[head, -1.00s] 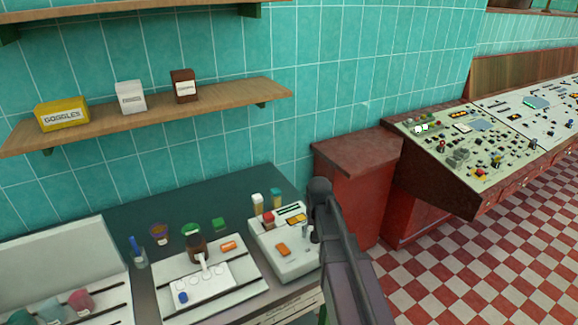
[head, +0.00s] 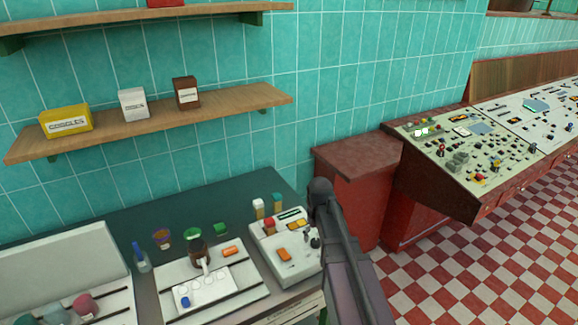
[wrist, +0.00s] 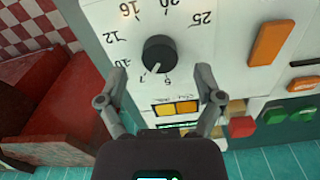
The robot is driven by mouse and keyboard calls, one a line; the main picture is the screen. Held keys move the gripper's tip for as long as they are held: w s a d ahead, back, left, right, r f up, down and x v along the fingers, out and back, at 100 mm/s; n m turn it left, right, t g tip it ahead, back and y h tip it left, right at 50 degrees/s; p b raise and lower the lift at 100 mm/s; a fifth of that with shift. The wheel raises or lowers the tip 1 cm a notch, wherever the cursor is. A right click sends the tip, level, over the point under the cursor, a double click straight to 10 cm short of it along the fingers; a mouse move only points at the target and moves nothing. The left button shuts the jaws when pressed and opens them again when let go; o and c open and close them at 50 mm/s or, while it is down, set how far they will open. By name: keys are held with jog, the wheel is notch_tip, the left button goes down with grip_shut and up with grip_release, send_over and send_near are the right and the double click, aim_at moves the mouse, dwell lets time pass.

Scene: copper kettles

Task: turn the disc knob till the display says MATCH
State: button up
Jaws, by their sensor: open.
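The black disc knob (wrist: 159,55) sits on a white panel in the wrist view, ringed by printed numbers. Its pale pointer mark faces the low-number end of the scale. My gripper (wrist: 161,73) is open, with one finger on each side of the knob and visible gaps between. The green display (wrist: 176,127) shows as a thin strip partly hidden by my gripper; I cannot read it. In the head view the white device (head: 270,256) stands on the dark bench, with the knob (head: 314,243) beside my arm, which hides part of the device.
Yellow buttons (wrist: 175,108), a red cap (wrist: 242,127) and an orange piece (wrist: 270,43) are near the knob. Two small capped vials (head: 277,204) stand behind the device. A red cabinet (head: 355,162) and a sloping control console (head: 470,150) are at the right.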

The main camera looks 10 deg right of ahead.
jog(key=shift+r+p, duration=5.55)
jog(key=shift+r, duration=0.25)
jog(key=s+a+f+m+b, duration=0.1)
jog(key=s+a+f+b, duration=0.2)
jog(key=s, duration=0.3)
jog(key=s+a+f+m+b, duration=0.1)
jog(key=s+a+f+b, duration=0.15)
jog(key=s, duration=0.45)
jog(key=w+r+n+p, duration=0.2)
jog(key=w+r+p, duration=0.2)
jog(key=w, duration=1)
jog(key=w+r+n+p, duration=0.1)
jog(key=w+r+p, duration=0.4)
jog(key=w, duration=1)
jog(key=shift+w+r+n, duration=0.2)
jog(key=shift+w+n, duration=0.05)
jog(key=shift+n, duration=0.15)
jog(key=shift+a, duration=0.1)
jog(key=m+b, duration=0.4)
jog(key=b, duration=0.5)
send_over(316, 241)
jog(key=s+a, duration=0.6)
jog(key=s, duration=0.7)
notch_tip(316, 241, down, 9)
jog(key=shift+w, duration=0.2)
jog(key=shift+d+r, duration=0.1)
